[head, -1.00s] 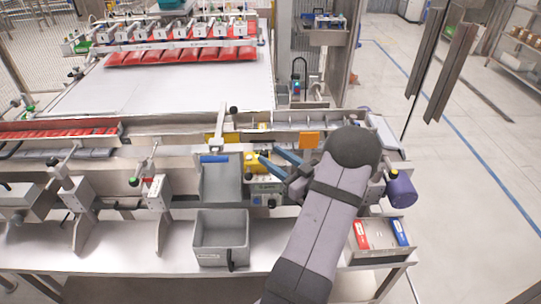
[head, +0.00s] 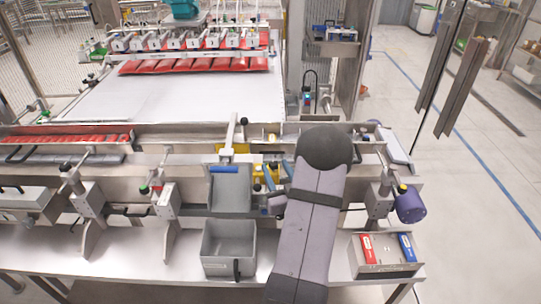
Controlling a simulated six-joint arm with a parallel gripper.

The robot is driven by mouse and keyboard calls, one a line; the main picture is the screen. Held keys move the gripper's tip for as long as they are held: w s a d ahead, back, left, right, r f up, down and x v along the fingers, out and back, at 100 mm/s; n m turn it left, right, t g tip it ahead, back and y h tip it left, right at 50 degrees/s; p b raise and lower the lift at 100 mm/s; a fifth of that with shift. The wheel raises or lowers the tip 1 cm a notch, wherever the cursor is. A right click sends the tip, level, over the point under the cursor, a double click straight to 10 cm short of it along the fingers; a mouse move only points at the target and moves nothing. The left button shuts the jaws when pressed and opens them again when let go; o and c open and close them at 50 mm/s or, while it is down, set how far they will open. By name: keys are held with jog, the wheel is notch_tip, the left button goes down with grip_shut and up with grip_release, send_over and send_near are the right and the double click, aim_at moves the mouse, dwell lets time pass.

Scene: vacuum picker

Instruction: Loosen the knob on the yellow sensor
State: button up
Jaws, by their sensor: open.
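The yellow sensor (head: 258,172) sits on the machine's front rail near the middle, just right of the grey tray with the blue handle. The gripper is open, with one finger on each side of a small yellow part of the sensor. I cannot tell whether the fingers touch it. The knob cannot be told apart at this size, and my arm covers the area to the right.
The grey tray (head: 231,192) stands close left of my gripper. Below it is an open grey bin (head: 228,245). A purple cylinder (head: 410,205) juts out at right, above a box with a red and a blue item (head: 385,268). Metal brackets line the rail at left.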

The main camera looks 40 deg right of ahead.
aim_at(273, 161)
jog(key=shift+s, duration=0.1)
jog(key=p+x, duration=0.2)
jog(key=x, duration=0.3)
jog(key=shift+p+x, duration=0.45)
jog(key=shift+x, duration=0.7)
jog(key=c, duration=1.1)
